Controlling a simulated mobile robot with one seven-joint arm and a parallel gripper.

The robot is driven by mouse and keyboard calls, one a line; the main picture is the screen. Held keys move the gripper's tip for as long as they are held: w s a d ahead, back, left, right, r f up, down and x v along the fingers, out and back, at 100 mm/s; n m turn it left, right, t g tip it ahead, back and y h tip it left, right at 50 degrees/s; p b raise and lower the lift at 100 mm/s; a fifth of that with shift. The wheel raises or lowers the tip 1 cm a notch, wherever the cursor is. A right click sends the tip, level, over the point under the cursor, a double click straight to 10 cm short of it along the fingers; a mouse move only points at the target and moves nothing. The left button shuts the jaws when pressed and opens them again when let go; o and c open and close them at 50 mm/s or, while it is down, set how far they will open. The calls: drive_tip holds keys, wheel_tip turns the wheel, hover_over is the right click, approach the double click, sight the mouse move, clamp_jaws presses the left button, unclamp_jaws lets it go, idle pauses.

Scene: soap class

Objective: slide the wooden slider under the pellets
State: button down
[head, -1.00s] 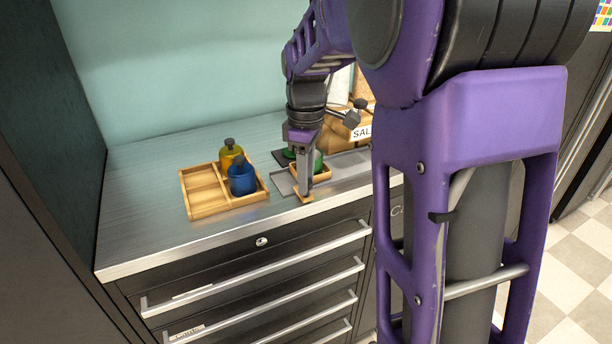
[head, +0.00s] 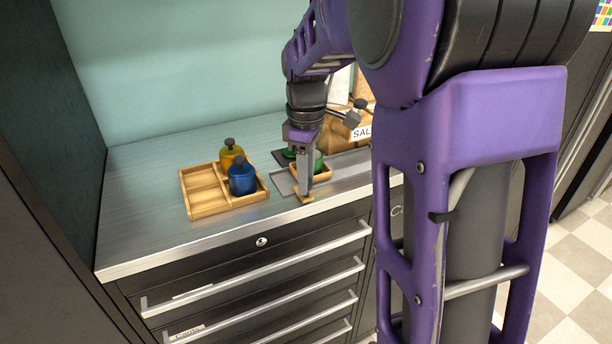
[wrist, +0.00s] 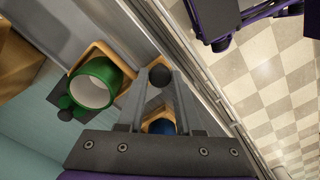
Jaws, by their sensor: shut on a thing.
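My gripper (head: 304,194) points down at the counter's front edge, shut on the wooden slider. The small wooden end of the wooden slider (head: 306,199) shows at the fingertips; most of it is hidden. In the wrist view a dark round knob (wrist: 160,75) sits at the fingertips, and a blue round thing shows between the fingers. A green cup (wrist: 93,83) with a pale inside stands in a wooden frame (wrist: 92,50) beside the fingers; in the head view the green cup (head: 318,160) is partly behind my gripper. I cannot make out any pellets.
A wooden tray (head: 203,197) stands to the left on the metal counter, holding a yellow pot (head: 230,157) and a blue pot (head: 242,180). The counter's left part is clear.

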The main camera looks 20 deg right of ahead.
drive_tip(key=w+d+p, duration=0.1)
drive_tip(key=d+p, duration=0.1)
drive_tip(key=d, duration=0.6)
drive_tip(key=w+d+p, duration=0.2)
drive_tip(key=d+p, duration=0.1)
drive_tip(key=d, duration=0.6)
drive_tip(key=w+d+p, duration=0.2)
drive_tip(key=d+p, duration=0.1)
drive_tip(key=d, duration=0.5)
drive_tip(key=shift+d, duration=0.3)
drive_tip(key=c, duration=0.6)
unclamp_jaws()
wheel_tip(320, 180, up, 18)
drive_tip(key=shift+f+p, duration=0.25)
drive_tip(key=shift+p, duration=0.8)
drive_tip(key=shift+c, duration=0.2)
